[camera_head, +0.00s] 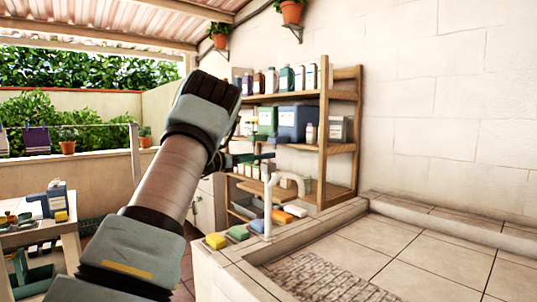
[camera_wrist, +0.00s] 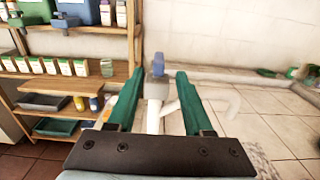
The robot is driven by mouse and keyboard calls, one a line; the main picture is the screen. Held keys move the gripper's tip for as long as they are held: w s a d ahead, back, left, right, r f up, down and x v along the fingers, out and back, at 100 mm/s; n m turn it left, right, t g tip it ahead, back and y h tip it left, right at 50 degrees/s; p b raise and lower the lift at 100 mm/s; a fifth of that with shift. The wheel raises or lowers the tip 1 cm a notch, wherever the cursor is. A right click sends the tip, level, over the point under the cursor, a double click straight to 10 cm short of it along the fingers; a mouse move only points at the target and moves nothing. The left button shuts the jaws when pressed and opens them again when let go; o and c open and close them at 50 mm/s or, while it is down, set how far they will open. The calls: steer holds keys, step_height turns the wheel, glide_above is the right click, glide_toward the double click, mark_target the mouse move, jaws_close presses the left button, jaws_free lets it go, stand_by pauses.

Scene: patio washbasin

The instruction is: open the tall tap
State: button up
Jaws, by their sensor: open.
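A grey top part with a blue piece (camera_wrist: 157,64) shows beyond, between the fingertips. My gripper (camera_wrist: 160,74) is open, with one green finger on each side of the tap in the picture. I see no clear contact and cannot tell the exact depth. My arm hides part of the head view.
Yellow (camera_head: 215,241) and green (camera_head: 239,233) sponges lie on the basin ledge beside the tap. A wooden shelf (camera_head: 323,130) with bottles and boxes stands behind against the wall. A small table (camera_head: 40,236) with items is at the left. The tiled basin surface at right is clear.

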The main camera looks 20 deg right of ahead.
mark_target(275, 154)
steer(key=p+x, duration=0.3)
steer(key=x, duration=0.5)
steer(key=shift+w, duration=0.1)
jaws_close()
stand_by(0.4)
